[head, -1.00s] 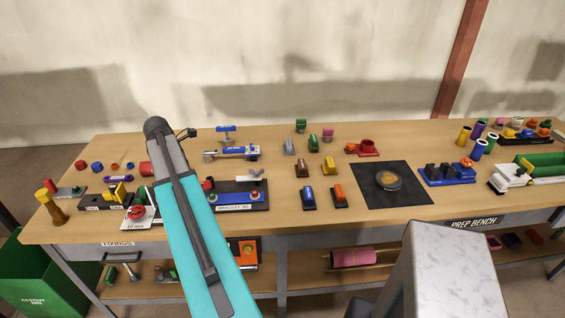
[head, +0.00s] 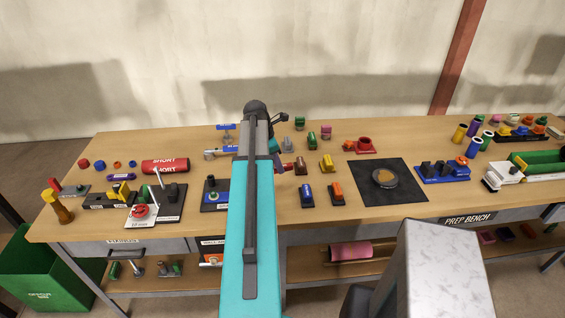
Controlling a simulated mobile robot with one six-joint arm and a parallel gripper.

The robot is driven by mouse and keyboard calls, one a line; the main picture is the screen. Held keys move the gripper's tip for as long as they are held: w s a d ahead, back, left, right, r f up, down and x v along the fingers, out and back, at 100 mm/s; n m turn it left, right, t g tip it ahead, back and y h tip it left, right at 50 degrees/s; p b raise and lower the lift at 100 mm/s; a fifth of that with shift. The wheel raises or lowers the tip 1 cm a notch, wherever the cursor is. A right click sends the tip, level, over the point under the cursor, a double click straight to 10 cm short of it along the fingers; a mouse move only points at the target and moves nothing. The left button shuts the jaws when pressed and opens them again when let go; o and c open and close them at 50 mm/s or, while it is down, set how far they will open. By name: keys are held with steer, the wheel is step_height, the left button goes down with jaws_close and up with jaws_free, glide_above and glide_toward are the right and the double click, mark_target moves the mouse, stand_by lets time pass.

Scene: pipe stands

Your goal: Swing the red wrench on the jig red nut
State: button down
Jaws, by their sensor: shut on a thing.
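My gripper (head: 279,160) is mostly hidden behind my teal arm, at mid-bench; its fingertips do not show clearly. A short red piece (head: 287,167) sticks out just right of the arm there, seemingly the end of the red wrench in the jaws; the rest of it is hidden. The black bracket jig (head: 214,207) shows only its left end, with a blue nut (head: 211,197) and a small red part (head: 209,183) behind it. My arm covers the rest of the jig. I cannot tell whether the red nut is the small red part.
A red roll marked SHORT (head: 165,166), a black board with a white lever (head: 172,203) and a 10 mm plate (head: 142,223) stand left. A black mat (head: 406,208) lies farther right.

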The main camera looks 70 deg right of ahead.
steer(key=shift+s+d+r, duration=0.1)
steer(key=shift+s+d, duration=0.15)
steer(key=shift+s, duration=0.55)
steer(key=shift+f+b, duration=0.85)
steer(key=shift+f, duration=1.65)
steer(key=c, duration=2.3)
jaws_free()
jaws_close()
steer(key=shift+p, duration=0.55)
